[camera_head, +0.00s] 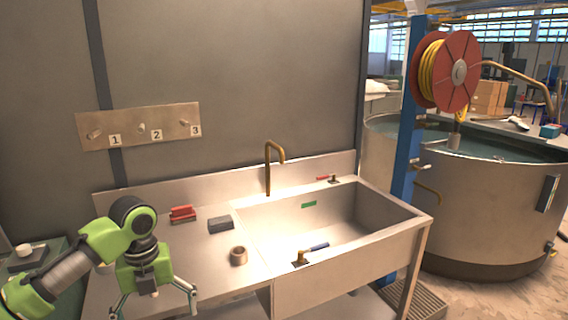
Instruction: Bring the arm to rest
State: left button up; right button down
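My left arm comes in from the lower left, with green and dark links. My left gripper (154,303) is at the front left of the steel sink counter (196,256), pointing down. Its two fingers are spread wide, with nothing visible between them. The fingertips are near the picture's bottom edge. My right gripper is not in view.
On the counter are a red block (182,214), a dark grey block (221,224) and a small brown ring (238,256). The sink basin (340,222) has a brass faucet (268,165). A numbered panel (140,125) hangs behind. A blue post (408,150) and round tank (480,210) stand right.

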pick_arm(q)
jog(key=w+d+f+n+t+h, duration=0.15)
jog(key=f+n, duration=0.25)
jog(key=f, duration=0.5)
jog(key=w+d+f+n, duration=0.1)
jog(key=w+f+n, duration=0.25)
jog(key=f, duration=0.45)
jog(key=s+a+f+n+t, duration=0.1)
jog(key=s+f+n, duration=0.35)
jog(key=f, duration=0.75)
jog(key=s+f+n, duration=0.4)
jog(key=f+n, duration=0.2)
jog(key=f, duration=0.6)
jog(key=s+f+n, duration=0.3)
jog(key=s+f, duration=0.4)
jog(key=s, duration=0.7)
jog(key=s+d+f+n+g+y, duration=0.1)
jog(key=s+f+n, duration=0.3)
jog(key=s, duration=1.1)
jog(key=s+d+f+n+b, duration=0.1)
jog(key=s+f+n, duration=0.2)
jog(key=s+f, duration=0.7)
jog(key=s, duration=0.4)
jog(key=shift+s+f, duration=0.15)
jog(key=shift+s, duration=0.05)
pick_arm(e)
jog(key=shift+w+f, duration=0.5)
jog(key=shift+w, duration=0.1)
pick_arm(q)
jog(key=shift+g+y, duration=0.25)
